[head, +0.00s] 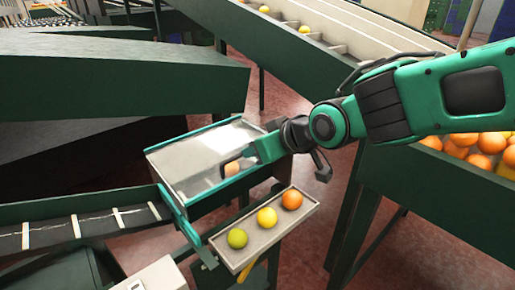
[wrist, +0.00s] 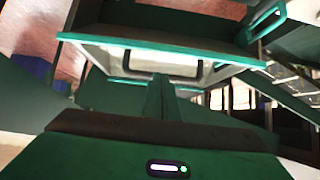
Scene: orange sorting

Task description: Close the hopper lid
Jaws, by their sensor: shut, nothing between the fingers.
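The hopper (head: 215,202) is a green box with teal edges, left of centre in the head view. A pale, glossy panel with teal edging, which looks like its lid (head: 195,160), lies over its top. I cannot tell whether the lid is fully down. My gripper (head: 256,152) is at the hopper's right side, close to the panel; whether it touches is unclear. In the wrist view my gripper (wrist: 160,92) has its fingers together, with nothing between them. They point at a teal-edged frame (wrist: 110,42) with a pale window. A small orange-brown thing (head: 232,168) shows by the panel.
A tray (head: 239,257) in front of the hopper holds a green, a yellow and an orange fruit. A dark conveyor (head: 85,232) reaches the hopper from the left. A bin of oranges (head: 400,180) stands at right. Red floor (head: 312,200) shows between.

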